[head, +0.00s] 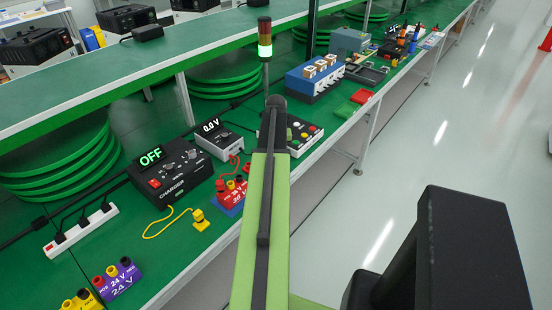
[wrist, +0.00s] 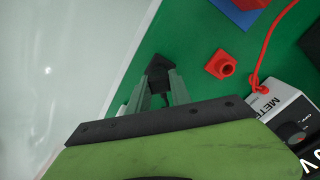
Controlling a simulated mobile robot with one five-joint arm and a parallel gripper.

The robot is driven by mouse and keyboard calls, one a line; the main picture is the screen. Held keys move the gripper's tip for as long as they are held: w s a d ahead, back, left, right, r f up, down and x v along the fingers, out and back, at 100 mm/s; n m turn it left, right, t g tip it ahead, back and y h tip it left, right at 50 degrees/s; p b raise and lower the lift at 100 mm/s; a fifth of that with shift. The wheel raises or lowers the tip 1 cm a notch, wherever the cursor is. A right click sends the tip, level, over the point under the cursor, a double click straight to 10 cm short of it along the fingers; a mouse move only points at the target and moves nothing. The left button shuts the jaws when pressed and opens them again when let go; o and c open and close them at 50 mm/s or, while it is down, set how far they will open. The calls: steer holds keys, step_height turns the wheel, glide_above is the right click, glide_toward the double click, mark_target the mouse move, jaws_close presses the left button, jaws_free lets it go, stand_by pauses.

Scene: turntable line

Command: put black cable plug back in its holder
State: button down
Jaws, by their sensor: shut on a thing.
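In the wrist view my gripper (wrist: 163,92) is shut on a small dark thing, probably the black plug, mostly hidden between the fingers. A black square-cornered piece (wrist: 157,66) shows just beyond the fingertips. It resembles the red holder in shape and may be the black holder. I cannot tell whether the held plug touches it or sits in it. The red square holder (wrist: 221,65) with a round socket stands to the right. In the head view my green arm hides the gripper, the plug and the holders.
The meter (head: 218,139) with a red cable stands behind the work spot, and also shows in the wrist view (wrist: 285,108). The bench's front edge is close.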

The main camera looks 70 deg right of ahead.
steer(key=c, duration=1.1)
jaws_free()
steer(key=shift+r, duration=0.1)
steer(key=shift+r+p, duration=3.65)
steer(key=shift+p, duration=0.2)
